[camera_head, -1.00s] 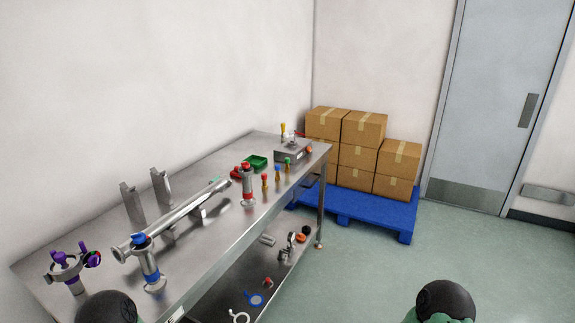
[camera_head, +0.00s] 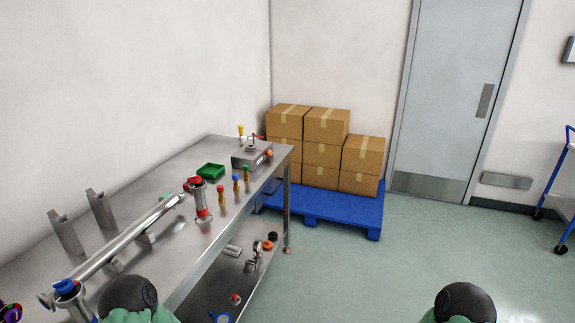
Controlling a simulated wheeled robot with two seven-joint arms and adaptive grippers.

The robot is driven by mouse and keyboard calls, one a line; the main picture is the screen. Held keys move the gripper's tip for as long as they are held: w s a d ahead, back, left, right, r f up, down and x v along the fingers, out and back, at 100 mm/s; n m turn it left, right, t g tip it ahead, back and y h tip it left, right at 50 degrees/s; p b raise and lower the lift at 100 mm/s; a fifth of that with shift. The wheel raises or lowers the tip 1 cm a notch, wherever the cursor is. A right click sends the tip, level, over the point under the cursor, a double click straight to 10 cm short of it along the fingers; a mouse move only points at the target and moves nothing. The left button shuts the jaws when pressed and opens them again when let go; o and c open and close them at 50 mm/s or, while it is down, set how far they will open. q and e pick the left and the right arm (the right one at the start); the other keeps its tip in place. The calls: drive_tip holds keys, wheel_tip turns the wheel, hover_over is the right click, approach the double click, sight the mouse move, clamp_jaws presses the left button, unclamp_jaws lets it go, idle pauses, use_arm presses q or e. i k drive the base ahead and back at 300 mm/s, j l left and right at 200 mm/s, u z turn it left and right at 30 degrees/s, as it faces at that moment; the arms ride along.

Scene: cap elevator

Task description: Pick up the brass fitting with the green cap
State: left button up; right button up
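The brass fitting with the green cap (camera_head: 246,178) stands upright on the steel table (camera_head: 160,186), the farthest in a short row of small brass fittings. The one with the blue cap (camera_head: 236,183) stands just in front of it, and the one with the red cap (camera_head: 221,196) is nearer still. All are small in the picture. Neither gripper is in view; only rounded dark and green parts of my arms show at the bottom edge.
A green tray (camera_head: 210,171) and a grey metal device (camera_head: 251,155) sit near the fittings. Boxes (camera_head: 325,126) stand on a blue pallet (camera_head: 330,208). The floor (camera_head: 400,265) right of the table is clear.

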sight(246, 168)
drive_tip(key=i+l+z, duration=0.15)
drive_tip(key=i+z, duration=0.2)
drive_tip(key=i, duration=0.2)
drive_tip(key=i+z, duration=0.35)
drive_tip(key=i, duration=0.2)
drive_tip(key=i+u, duration=0.35)
drive_tip(key=i+l+u, duration=0.1)
drive_tip(key=u, duration=0.2)
drive_tip(key=i+l+u, duration=0.2)
drive_tip(key=u, duration=0.15)
drive_tip(key=i, duration=0.05)
